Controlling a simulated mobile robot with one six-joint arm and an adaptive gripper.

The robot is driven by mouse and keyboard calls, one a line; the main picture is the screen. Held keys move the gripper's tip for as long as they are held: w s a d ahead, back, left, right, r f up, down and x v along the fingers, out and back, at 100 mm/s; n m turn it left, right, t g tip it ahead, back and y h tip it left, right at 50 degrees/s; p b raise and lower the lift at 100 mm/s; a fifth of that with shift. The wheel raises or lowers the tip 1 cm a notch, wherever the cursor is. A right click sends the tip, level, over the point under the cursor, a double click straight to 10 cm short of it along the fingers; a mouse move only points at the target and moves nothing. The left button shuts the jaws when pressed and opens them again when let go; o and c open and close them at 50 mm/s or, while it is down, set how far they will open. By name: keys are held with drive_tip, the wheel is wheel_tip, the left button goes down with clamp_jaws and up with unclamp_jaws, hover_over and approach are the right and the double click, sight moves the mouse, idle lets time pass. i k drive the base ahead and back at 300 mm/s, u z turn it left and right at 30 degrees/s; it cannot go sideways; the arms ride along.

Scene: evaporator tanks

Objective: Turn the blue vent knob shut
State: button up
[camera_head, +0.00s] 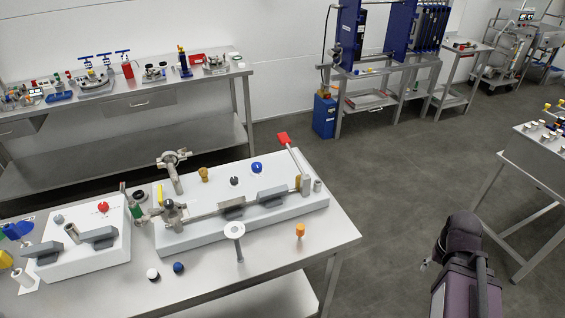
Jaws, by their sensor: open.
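A round blue knob (256,168) sits on top of the pale box panel (290,211) on the near table, toward its back right. It is the only blue knob I see on that panel. Its turn angle is too small to read. A dark blue ball-shaped piece (178,268) lies apart, on the tabletop in front of the panel. Part of my arm shows at the lower right, well away from the knob. I cannot make out my gripper's fingers there.
The panel also bears a red-tipped lever (283,139), a metal pipe, clamps and small knobs. A white disc on a stem (235,231) and an orange piece (300,230) stand in front. A second small panel (88,250) is at left. The floor right of the table is clear.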

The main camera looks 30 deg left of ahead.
sight(257, 167)
drive_tip(key=z, duration=1.15)
drive_tip(key=k, duration=0.95)
drive_tip(key=z, duration=1.5)
drive_tip(key=k, duration=0.15)
drive_tip(key=u, duration=3.3)
